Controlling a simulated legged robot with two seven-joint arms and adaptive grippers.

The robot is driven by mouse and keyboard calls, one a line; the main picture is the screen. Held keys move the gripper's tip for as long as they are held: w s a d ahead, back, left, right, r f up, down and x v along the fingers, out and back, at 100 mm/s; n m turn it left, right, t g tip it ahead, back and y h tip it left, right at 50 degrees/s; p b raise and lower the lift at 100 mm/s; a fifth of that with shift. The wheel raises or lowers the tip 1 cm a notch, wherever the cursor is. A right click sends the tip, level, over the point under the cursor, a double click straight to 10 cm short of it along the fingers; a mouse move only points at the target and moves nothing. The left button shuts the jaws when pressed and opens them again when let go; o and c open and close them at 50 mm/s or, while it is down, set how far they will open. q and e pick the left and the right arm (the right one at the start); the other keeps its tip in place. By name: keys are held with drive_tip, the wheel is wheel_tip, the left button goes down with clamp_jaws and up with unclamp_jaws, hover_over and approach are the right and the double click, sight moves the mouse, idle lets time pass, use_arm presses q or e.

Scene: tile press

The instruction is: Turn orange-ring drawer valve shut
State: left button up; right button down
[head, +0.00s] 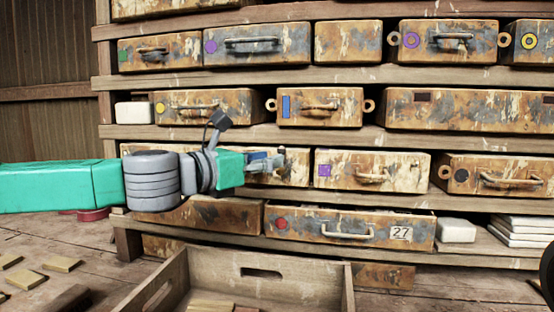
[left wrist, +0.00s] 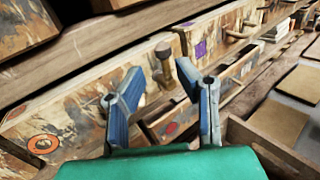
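The orange-ring drawer (head: 298,174) is in the third row of the shelf in the head view, largely hidden behind my left arm. Its orange ring (left wrist: 43,144) shows at the lower left of the left wrist view. A brown, round-headed valve knob (left wrist: 165,75) stands out from that drawer's front. My left gripper (left wrist: 160,68) is open, its two blue-padded fingers on either side of the knob's line; I cannot tell whether either touches it. In the head view my left gripper (head: 268,162) is right at the drawer front. My right gripper is not visible.
Neighbouring drawers have handles that stick out, such as the purple-square drawer (head: 400,160) and the red-dot drawer (head: 300,228) below. A wooden crate (head: 170,283) stands in front of the shelf. Loose tiles (head: 62,264) lie at lower left; white blocks (head: 456,231) sit at right.

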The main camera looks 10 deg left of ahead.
use_arm(q)
drive_tip(key=x, duration=0.2)
drive_tip(key=shift+w+d, duration=0.2)
drive_tip(key=shift+d, duration=0.15)
drive_tip(key=shift+d+r, duration=0.1)
drive_tip(key=shift+d, duration=0.25)
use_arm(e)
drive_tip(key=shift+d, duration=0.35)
use_arm(q)
drive_tip(key=shift+a, duration=0.15)
clamp_jaws()
drive_tip(key=shift+w+a, duration=0.1)
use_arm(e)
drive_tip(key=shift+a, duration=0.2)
